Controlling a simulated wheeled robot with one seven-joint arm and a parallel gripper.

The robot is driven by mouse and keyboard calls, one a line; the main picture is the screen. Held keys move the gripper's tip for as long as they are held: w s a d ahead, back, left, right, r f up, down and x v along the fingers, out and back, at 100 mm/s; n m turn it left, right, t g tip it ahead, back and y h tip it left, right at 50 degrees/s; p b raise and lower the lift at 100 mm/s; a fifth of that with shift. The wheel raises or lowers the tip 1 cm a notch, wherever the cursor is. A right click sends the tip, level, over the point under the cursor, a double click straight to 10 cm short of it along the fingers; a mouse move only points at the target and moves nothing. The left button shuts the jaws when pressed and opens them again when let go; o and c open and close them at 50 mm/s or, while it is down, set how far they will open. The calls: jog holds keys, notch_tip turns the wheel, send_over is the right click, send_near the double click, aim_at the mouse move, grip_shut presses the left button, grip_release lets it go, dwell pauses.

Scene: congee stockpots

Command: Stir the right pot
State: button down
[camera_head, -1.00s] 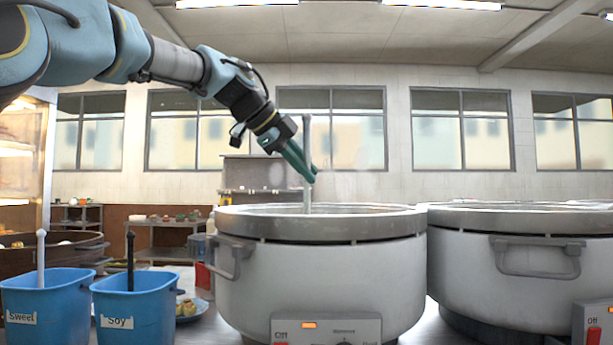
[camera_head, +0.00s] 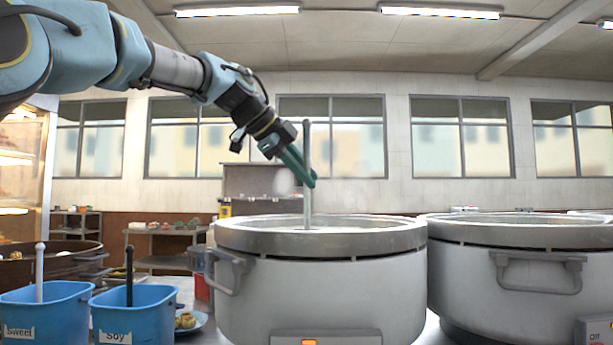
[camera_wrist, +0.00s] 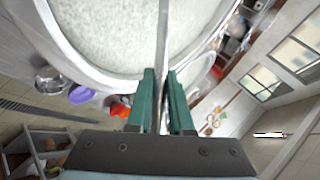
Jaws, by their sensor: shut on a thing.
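My gripper (camera_head: 303,168) is shut on a long grey ladle handle (camera_head: 307,150), held nearly upright. In the head view the handle's lower end goes down behind the rim of the middle pot (camera_head: 320,285). The wrist view shows the green fingers (camera_wrist: 163,100) on either side of the thin handle (camera_wrist: 163,30), over a pot of pale congee (camera_wrist: 110,35). The ladle's lower end is hidden in the pot. The right pot (camera_head: 525,285) stands close beside the middle one, and its inside hardly shows.
Two blue buckets, Sweet (camera_head: 45,315) and Soy (camera_head: 135,315), stand at the lower left, each with an upright handle in it. A plate of food (camera_head: 188,322) is behind them. A dark round vessel (camera_head: 45,265) stands at the left. Shelves (camera_head: 165,240) stand at the back.

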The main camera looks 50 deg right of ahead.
notch_tip(320, 180, up, 13)
jog(key=p, duration=1)
jog(key=shift+p, duration=0.4)
jog(key=shift+f+b, duration=0.1)
jog(key=shift+b, duration=0.55)
jog(key=shift+m+t+h+b, duration=0.45)
jog(key=shift+h+b, duration=0.45)
jog(key=shift+b, duration=1.45)
